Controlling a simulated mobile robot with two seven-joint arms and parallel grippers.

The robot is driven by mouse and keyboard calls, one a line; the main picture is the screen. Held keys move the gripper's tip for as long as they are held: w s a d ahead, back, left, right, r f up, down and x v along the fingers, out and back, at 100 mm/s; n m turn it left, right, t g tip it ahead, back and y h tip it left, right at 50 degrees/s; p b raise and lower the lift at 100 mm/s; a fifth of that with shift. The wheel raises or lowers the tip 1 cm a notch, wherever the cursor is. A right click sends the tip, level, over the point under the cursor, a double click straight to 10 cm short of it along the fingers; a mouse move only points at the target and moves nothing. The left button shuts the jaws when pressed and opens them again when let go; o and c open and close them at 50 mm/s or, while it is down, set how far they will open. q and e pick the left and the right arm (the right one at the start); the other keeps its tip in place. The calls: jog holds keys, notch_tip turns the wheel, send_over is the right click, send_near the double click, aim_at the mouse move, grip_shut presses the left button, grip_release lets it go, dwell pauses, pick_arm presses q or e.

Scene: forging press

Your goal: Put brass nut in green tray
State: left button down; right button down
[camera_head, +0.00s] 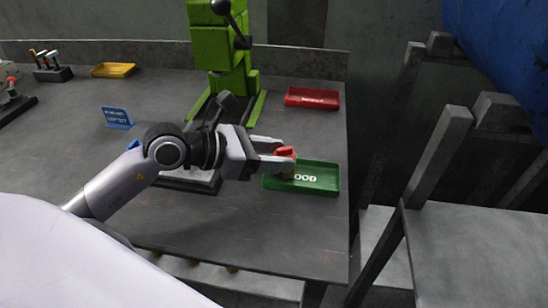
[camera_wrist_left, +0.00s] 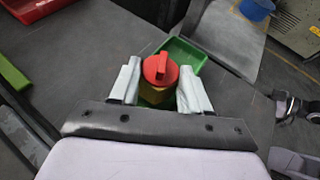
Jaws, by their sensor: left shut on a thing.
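How far the nut is above the tray floor I cannot tell.
A red tray (camera_head: 312,97) lies farther back on the grey table (camera_head: 300,232). A green press (camera_head: 222,50) stands behind my left arm. A yellow tray (camera_head: 114,70) and a blue sign (camera_head: 117,118) are at the left. The table's right edge is close beside the green tray.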

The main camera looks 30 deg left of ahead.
pick_arm(q)
jog(key=shift+f, duration=0.3)
jog(key=shift+f, duration=0.1)
jog(key=c, duration=0.5)
grip_release()
jog(key=shift+f, duration=0.1)
jog(key=shift+b+v, duration=0.95)
jog(key=shift+v, duration=5.15)
